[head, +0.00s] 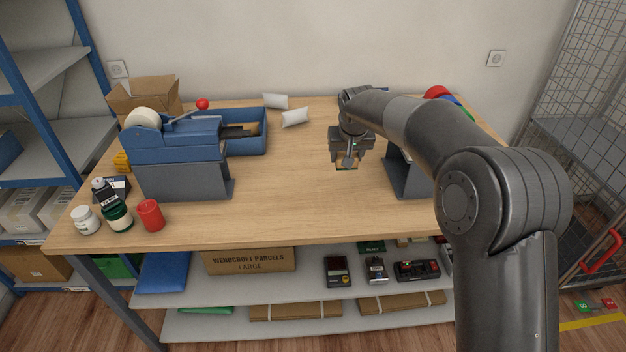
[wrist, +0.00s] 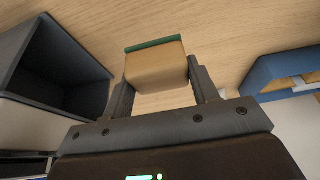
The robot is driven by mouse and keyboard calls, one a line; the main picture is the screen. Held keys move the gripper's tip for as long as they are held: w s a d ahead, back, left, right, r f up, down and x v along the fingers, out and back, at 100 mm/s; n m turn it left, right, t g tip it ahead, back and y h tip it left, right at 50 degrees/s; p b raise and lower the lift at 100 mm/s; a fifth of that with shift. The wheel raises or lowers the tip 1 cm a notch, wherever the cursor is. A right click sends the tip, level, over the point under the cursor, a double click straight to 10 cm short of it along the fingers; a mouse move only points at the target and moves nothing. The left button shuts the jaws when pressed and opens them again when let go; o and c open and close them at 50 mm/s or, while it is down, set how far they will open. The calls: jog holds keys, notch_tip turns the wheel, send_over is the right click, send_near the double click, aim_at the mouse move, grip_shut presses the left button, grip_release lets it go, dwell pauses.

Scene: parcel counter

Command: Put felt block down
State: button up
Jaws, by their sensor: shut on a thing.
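The felt block (wrist: 157,70) is a small light-wood block with a green felt layer on its far face. My gripper (wrist: 161,82) is shut on it, with one finger on each side. In the head view my gripper (head: 348,160) points down over the open middle-right of the wooden counter (head: 290,195). Only a sliver of the block shows below the fingers there. The block is close to the counter top, but I cannot tell whether it touches.
A grey bin (head: 400,175) stands just right of my gripper, partly behind my arm. A blue tape dispenser (head: 175,145) and blue tray (head: 262,140) stand left. Two white pouches (head: 295,118) lie at the back. The counter's middle and front are clear.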

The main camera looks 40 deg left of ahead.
jog(key=s+a+f, duration=0.1)
jog(key=a+f, duration=0.1)
jog(key=a, duration=0.1)
jog(key=s+a+f, duration=0.1)
jog(key=a, duration=0.2)
jog(key=s+a+f, duration=0.1)
jog(key=a+f, duration=0.1)
jog(key=shift+s+a+f, duration=0.2)
jog(key=shift+a+f, duration=0.15)
jog(key=shift+a, duration=0.05)
jog(key=shift+f, duration=2.05)
jog(key=shift+f, duration=0.15)
jog(key=o, duration=1)
jog(key=v, duration=1.2)
jog(key=shift+r, duration=0.2)
